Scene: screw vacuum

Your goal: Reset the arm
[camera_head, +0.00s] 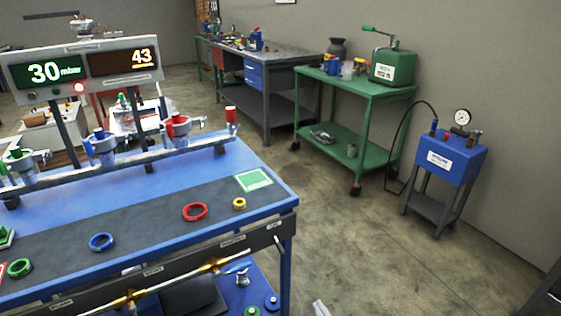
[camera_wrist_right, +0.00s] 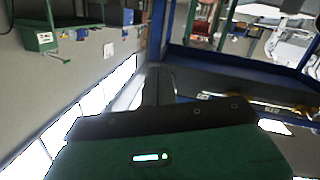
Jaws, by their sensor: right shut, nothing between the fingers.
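My right gripper (camera_head: 320,308) shows only as a pale tip at the bottom edge of the head view, in front of the blue bench (camera_head: 291,235). In the right wrist view my right gripper (camera_wrist_right: 157,85) shows its dark fingers together, with nothing between them, beyond its green housing. The bench edge lies close beyond and to the right of the fingers there. My left gripper is not in view. The bench carries a rail (camera_head: 130,158) with red, blue and green valves, and a display (camera_head: 84,68) reading 30 mbar and 43.
Colored rings, including a red ring (camera_head: 195,211) and a blue ring (camera_head: 101,242), lie on the bench's dark strip. A brass pipe (camera_head: 150,289) runs along its front. A green cart (camera_head: 350,91) and a blue gauge unit (camera_head: 450,160) stand right. Floor between is clear.

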